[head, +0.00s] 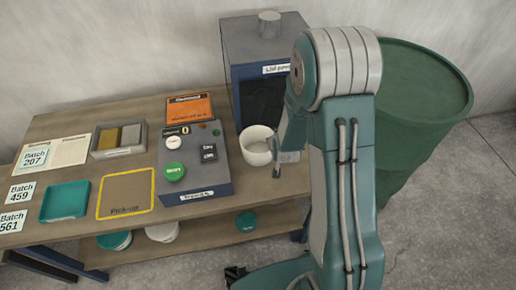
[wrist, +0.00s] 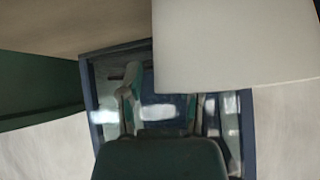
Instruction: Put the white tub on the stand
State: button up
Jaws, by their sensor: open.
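The white tub (head: 255,148) stands upright on the table, to the right of the grey control box. My gripper (head: 284,157) is open at the tub's right side, very close to it; my arm partly hides the fingers, and I cannot tell whether they touch it. In the wrist view a large pale shape, apparently the tub (wrist: 235,45), fills the upper right. A dark rounded part of my gripper (wrist: 160,158) shows at the bottom there. I cannot tell for sure which thing is the stand.
A dark cabinet (head: 240,72) stands behind the tub. The control box (head: 202,189) is on its left. Farther left are a yellow-bordered pick-up plate (head: 124,196) and teal tray (head: 66,201). A green barrel (head: 425,85) stands right of the table. Tubs sit on the lower shelf.

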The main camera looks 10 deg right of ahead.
jog(key=shift+w+f, duration=0.2)
grip_shut()
jog(key=shift+r, duration=0.1)
